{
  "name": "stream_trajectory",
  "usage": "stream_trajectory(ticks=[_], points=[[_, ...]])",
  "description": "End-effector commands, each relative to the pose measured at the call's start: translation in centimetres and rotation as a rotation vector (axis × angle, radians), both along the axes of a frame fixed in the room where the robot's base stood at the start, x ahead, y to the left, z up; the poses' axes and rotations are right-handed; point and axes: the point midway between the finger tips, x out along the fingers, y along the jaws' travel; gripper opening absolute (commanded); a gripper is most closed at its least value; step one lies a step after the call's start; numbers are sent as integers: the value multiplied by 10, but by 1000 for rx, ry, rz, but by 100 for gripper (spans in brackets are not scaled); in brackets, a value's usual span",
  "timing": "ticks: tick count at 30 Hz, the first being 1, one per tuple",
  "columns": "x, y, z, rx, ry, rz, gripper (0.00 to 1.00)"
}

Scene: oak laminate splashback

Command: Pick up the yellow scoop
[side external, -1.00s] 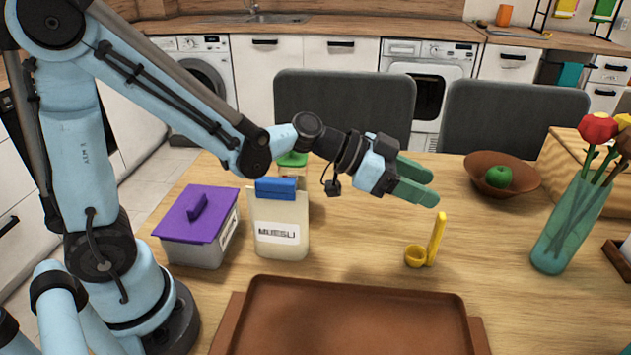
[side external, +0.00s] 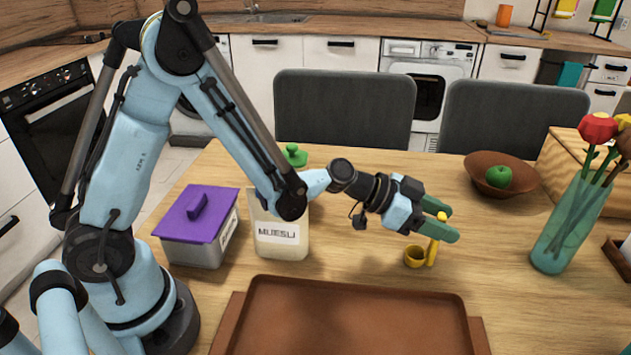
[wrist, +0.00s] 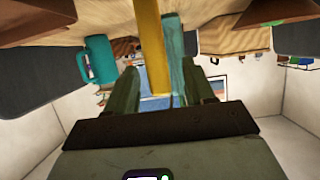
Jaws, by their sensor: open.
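The yellow scoop stands on the wooden table with its round cup (side external: 414,257) down and its flat handle (side external: 432,254) pointing up. My gripper (side external: 446,221) is open at the handle's upper part, its green fingers pointing right. In the wrist view the handle (wrist: 152,45) runs between the two spread fingers, nearer the left one. I cannot tell whether either finger touches it. One finger hides part of the handle in the side view.
A brown tray (side external: 350,283) lies in front. The muesli container (side external: 281,240) and a purple-lidded box (side external: 198,215) stand left. A teal vase with flowers (side external: 570,225) stands right of the scoop. A brown bowl (side external: 480,170) with a green apple is behind.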

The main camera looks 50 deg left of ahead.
Motion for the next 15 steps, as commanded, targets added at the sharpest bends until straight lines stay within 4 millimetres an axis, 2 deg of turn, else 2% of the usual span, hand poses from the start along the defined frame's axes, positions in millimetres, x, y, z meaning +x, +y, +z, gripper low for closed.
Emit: stream_trajectory(ticks=[5,13,15], points=[[11,-11,-6,1,0,-1,53],[12,-12,-7,1,1,0,53],[12,-12,-7,1,1,0,42]])
